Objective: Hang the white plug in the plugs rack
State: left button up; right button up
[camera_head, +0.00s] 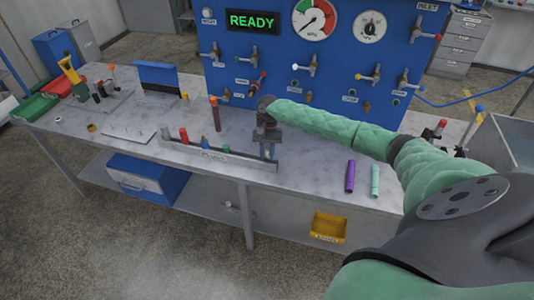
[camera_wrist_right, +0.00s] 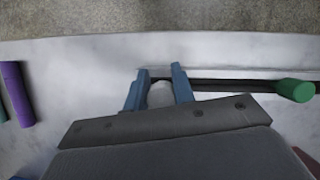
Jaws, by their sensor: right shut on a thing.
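The plugs rack (camera_head: 235,160) is a long grey rail near the front edge of the table, and it shows as a dark bar in the right wrist view (camera_wrist_right: 235,86). Red (camera_head: 184,135), blue (camera_head: 205,142) and green (camera_head: 225,148) plugs stand in it. My right gripper (camera_head: 268,152) is over the rack's right end, pointing down. In the right wrist view its blue fingers (camera_wrist_right: 158,88) are shut on the white plug (camera_wrist_right: 160,95), at the rack's end. The plug is mostly hidden, and I cannot tell whether it touches the rack. My left gripper is out of view.
A purple tube (camera_head: 351,176) and a mint tube (camera_head: 375,181) lie to the right on the table. A red-topped tool (camera_head: 215,115) stands behind the rack. The blue panel (camera_head: 240,72) with gauges and valves rises at the back. A flat plate (camera_head: 128,132) lies left.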

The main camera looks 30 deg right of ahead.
jog(key=shift+p, duration=1.15)
dwell(1.0)
jog(key=shift+f, duration=0.95)
dwell(0.4)
jog(key=o, duration=1)
jog(key=shift+o, duration=0.2)
